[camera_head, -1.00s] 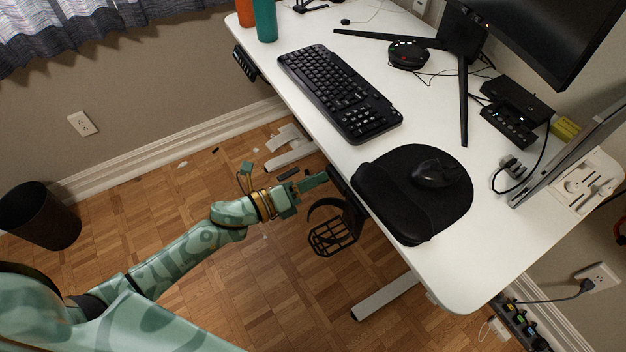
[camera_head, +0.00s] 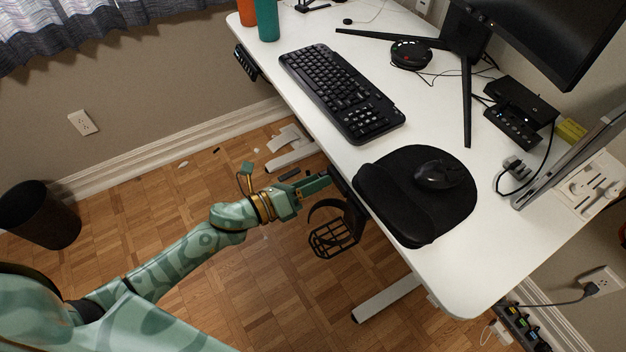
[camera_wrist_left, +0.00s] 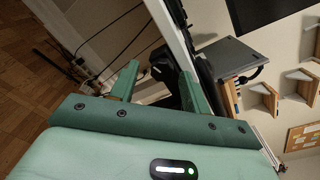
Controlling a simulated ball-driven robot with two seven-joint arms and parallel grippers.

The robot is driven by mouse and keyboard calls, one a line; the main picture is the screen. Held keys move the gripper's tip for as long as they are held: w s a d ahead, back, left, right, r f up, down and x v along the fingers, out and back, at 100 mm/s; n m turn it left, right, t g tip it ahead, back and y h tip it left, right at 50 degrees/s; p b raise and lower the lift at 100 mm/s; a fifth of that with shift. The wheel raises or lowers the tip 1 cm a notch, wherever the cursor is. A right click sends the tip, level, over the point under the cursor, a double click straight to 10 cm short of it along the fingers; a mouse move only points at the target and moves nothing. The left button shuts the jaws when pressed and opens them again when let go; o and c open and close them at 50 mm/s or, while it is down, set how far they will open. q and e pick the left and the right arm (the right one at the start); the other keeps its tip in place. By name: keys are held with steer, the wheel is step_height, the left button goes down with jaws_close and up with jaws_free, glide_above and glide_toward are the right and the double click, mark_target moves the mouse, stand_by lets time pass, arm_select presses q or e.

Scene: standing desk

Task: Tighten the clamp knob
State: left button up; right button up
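A black clamp-on holder (camera_head: 352,213) hangs at the desk's front edge, with a wire basket (camera_head: 333,238) below. My left gripper (camera_head: 324,180) reaches in from the left at the clamp, just under the desk edge. In the left wrist view its two green fingers (camera_wrist_left: 159,72) stand apart. A dark part of the clamp (camera_wrist_left: 161,62) shows between and beyond the fingertips; I cannot tell whether they touch it. I cannot make out the knob clearly in the head view. My right gripper is not in view.
The white desk (camera_head: 420,270) carries a keyboard (camera_head: 338,92), a mouse pad (camera_head: 400,208) with a mouse (camera_head: 440,174), and a monitor stand (camera_head: 466,100). A waste bin (camera_head: 40,215) stands at left. The wood floor around my left arm is mostly clear.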

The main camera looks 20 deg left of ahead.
arm_select(q)
steer(key=shift+r, duration=0.15)
steer(key=f+p+v, duration=0.1)
steer(key=p+v, duration=0.1)
steer(key=v, duration=1.4)
steer(key=shift+r, duration=0.4)
steer(key=shift+s, duration=0.15)
